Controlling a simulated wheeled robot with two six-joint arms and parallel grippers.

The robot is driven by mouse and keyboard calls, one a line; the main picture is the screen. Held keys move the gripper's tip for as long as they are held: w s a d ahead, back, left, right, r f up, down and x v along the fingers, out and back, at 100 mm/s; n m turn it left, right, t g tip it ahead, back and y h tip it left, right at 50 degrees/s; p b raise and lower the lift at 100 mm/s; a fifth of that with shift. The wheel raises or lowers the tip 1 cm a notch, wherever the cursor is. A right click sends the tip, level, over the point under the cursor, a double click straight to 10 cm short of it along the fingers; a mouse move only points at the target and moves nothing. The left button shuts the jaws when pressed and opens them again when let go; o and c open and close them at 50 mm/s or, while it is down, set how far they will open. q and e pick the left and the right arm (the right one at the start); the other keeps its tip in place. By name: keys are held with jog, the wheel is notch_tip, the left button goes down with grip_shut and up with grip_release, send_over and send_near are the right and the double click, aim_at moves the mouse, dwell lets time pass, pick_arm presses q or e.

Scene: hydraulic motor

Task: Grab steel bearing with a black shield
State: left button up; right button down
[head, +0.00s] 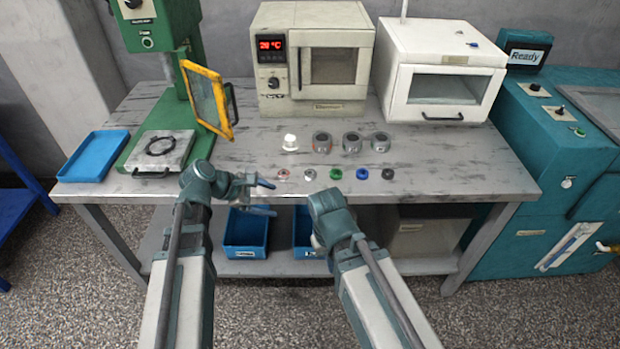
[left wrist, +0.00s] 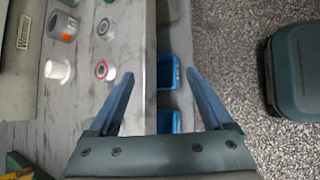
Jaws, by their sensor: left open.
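Small round bearings lie in a front row on the grey table. The dark one at the right end (head: 388,174) looks like the black-shielded bearing; its shield is too small to make out. To its left lie a blue one (head: 362,173), a green one (head: 336,173), a pale one (head: 310,174) and a red-ringed one (head: 283,175). The red-ringed one also shows in the left wrist view (left wrist: 101,69). My left gripper (head: 266,196) is open and empty at the table's front edge, left of the dark bearing. My right arm is bent before the table; its fingers are hidden.
Behind the bearings stand a white part (head: 290,142) and grey housings (head: 322,142). An oven (head: 316,60) and a white cabinet (head: 440,70) stand at the back. A green press (head: 165,120) and blue tray (head: 93,156) are left. Blue bins (head: 246,232) sit below the tabletop.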

pick_arm(q)
jog(key=w+r+n+t+h, duration=0.1)
jog(key=n, duration=0.1)
jog(key=w+r+n, duration=0.2)
jog(key=n, duration=0.1)
jog(key=w+r+n+t+h, duration=0.1)
jog(key=r+n, duration=0.1)
jog(key=shift+w+a+r+n+t+h, duration=0.1)
jog(key=shift+w+a+n+t+h, duration=0.15)
jog(key=shift+n+t+h, duration=0.05)
jog(key=b, duration=0.4)
send_near(309, 173)
jog(key=shift+w+d+f, duration=0.5)
jog(key=shift+w+f, duration=0.1)
jog(key=shift+f, duration=0.15)
jog(key=shift+w+d+f, duration=0.1)
jog(key=shift+w+d, duration=0.1)
jog(key=shift+d, duration=0.25)
jog(key=b+x, duration=0.2)
jog(key=x, duration=0.3)
jog(key=shift+d, duration=0.15)
grip_shut()
